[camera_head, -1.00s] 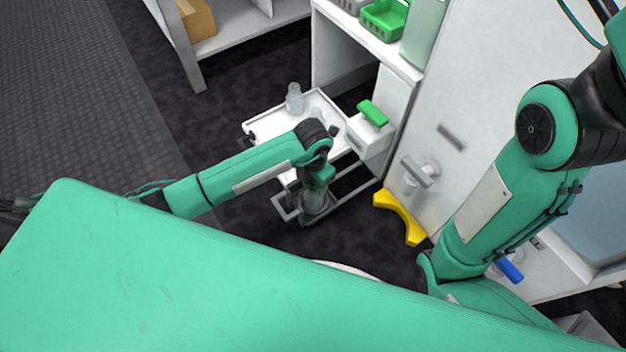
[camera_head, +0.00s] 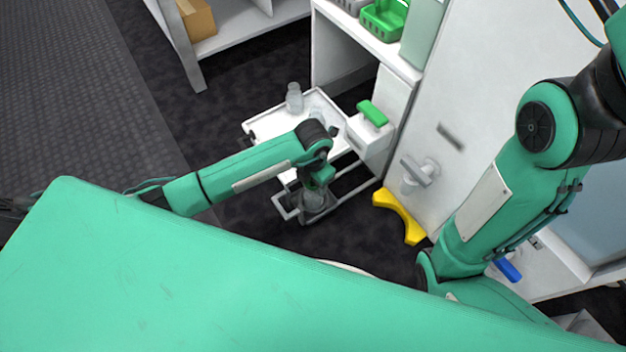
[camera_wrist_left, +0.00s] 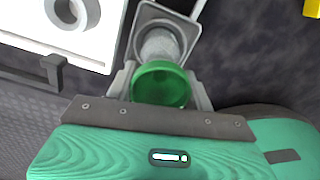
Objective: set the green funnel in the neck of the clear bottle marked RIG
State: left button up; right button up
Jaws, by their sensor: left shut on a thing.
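My left gripper (camera_wrist_left: 163,88) is shut on the green funnel (camera_wrist_left: 160,82), whose round mouth faces the left wrist camera. Just beyond the funnel in that view, a clear ribbed bottle (camera_wrist_left: 160,43) stands in a square grey holder (camera_wrist_left: 140,20). The funnel overlaps the bottle's near side, so I cannot tell whether they touch. In the head view my left gripper (camera_head: 319,178) is over the low trolley's front frame, and the wrist hides the funnel. Another clear bottle (camera_head: 294,98) stands on the trolley's white tray (camera_head: 262,124). No RIG marking is readable. My right gripper is out of view.
A white box with a green handle (camera_head: 372,113) stands at the tray's right. A yellow curved piece (camera_head: 400,217) and a grey valve handle (camera_head: 418,171) are by the white cabinet (camera_head: 470,90). A green basket (camera_head: 384,18) is on the shelf above. Dark floor lies open left.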

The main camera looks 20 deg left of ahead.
pick_arm(q)
jog(key=shift+f, duration=0.55)
jog(key=o, duration=0.7)
jog(key=shift+r, duration=0.2)
